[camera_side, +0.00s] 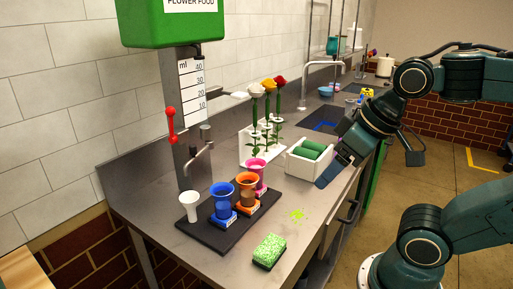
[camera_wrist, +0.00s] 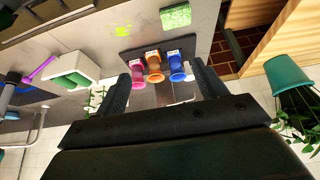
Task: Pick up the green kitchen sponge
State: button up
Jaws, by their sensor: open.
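The green kitchen sponge (camera_side: 269,251) lies flat on the grey counter near its front edge, in front of the black tray of cups. It has a speckled light green top and also shows at the top of the wrist view (camera_wrist: 176,17). My gripper (camera_side: 366,170) is open and empty, above the counter's front edge by the white bin, well behind and to the right of the sponge in the side view. In the wrist view its two dark fingers (camera_wrist: 160,85) stand wide apart, with the cups seen between them and the sponge beyond.
A black tray (camera_side: 210,242) holds white, blue, orange and pink cups. A white bin (camera_side: 298,165) with green rolls and a flower rack (camera_side: 250,150) stand behind. A yellow-green splatter (camera_side: 297,214) marks the counter. The counter around the sponge is clear.

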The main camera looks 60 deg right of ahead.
jog(key=w+m, duration=0.2)
jog(key=m+g, duration=0.6)
jog(key=m, duration=1)
send_over(270, 245)
notch_tip(270, 245, down, 9)
jog(key=shift+f, duration=0.15)
jog(key=shift+f, duration=0.15)
jog(key=shift+f, duration=4.15)
jog(key=shift+f, duration=2.6)
jog(key=c, duration=1.1)
